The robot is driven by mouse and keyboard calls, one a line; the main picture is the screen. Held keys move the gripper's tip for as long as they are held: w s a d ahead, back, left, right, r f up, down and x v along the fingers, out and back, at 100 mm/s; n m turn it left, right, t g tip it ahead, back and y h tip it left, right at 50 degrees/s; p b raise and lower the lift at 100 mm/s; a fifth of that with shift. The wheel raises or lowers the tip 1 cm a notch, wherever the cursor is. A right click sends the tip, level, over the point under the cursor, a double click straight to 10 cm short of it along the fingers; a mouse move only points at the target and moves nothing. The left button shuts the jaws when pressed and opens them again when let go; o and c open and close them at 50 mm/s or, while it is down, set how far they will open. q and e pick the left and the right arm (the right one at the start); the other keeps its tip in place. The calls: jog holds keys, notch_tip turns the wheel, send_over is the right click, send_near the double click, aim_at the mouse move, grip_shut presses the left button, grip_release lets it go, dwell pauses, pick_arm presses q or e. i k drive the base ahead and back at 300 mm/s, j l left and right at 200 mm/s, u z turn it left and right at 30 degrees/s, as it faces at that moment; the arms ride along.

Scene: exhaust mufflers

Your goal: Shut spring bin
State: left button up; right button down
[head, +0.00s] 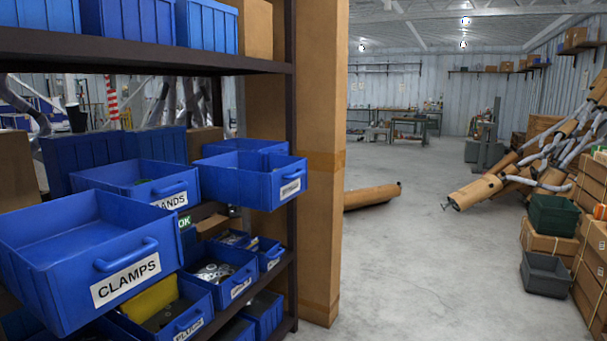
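The bin that looks like the spring bin (246,187) is a blue box on the middle shelf at the right end of the rack. Its small label (290,188) is angled and hard to read. It sticks out past the shelf front, with a handle on its front face, and its inside shows no clear contents. Neither of my grippers is in view.
The blue CLAMPS bin (50,270) juts far out at the front left. A bin labelled "...ANDS" (130,195) sits between them, also out. Smaller bins with parts fill the lower shelf (292,300). A tall cardboard box (322,230) stands right of the rack; open floor (420,270) lies beyond.

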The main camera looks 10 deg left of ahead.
aim_at(254, 185)
jog(key=i+u, duration=0.35)
jog(key=i+l+u, duration=0.2)
jog(key=i+u, duration=0.2)
jog(key=i, duration=0.15)
